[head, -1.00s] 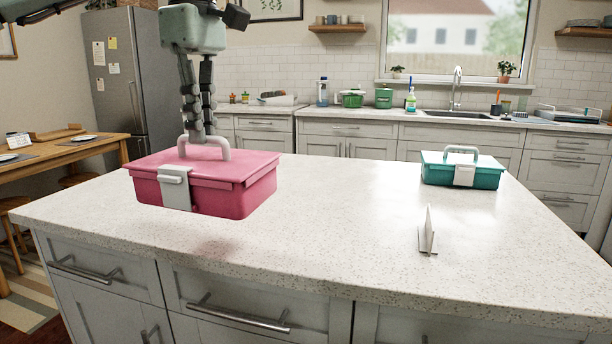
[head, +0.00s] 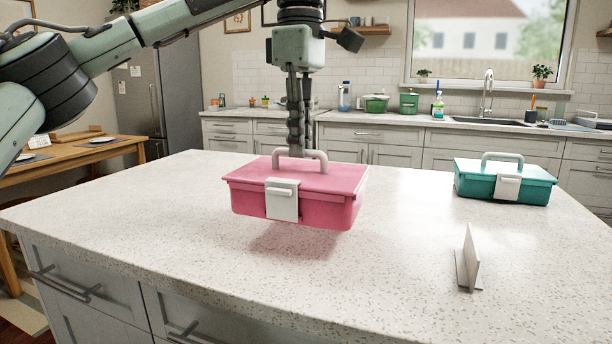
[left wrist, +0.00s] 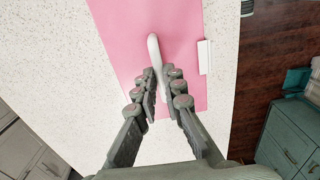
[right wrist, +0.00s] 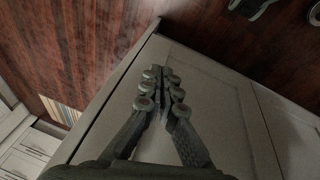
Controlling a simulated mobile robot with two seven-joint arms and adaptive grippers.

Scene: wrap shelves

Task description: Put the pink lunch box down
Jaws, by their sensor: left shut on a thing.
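The pink lunch box (head: 330,203) has a grey-white latch on its front and a grey carry handle (head: 316,157). It is level and hangs a little above the white speckled counter (head: 160,215), with its shadow just below it. My left gripper (head: 292,152) comes down from above and is shut on the handle. The left wrist view shows the left fingers (left wrist: 158,90) around the handle over the pink lid (left wrist: 120,40). My right gripper (right wrist: 160,82) shows only in the right wrist view, its fingertips together with nothing between them, in front of a grey cabinet front.
A teal lunch box (head: 475,187) stands on the counter at the right. A small white upright card stand (head: 468,262) is nearer the front right. The counter left of the pink box and in front of it is clear.

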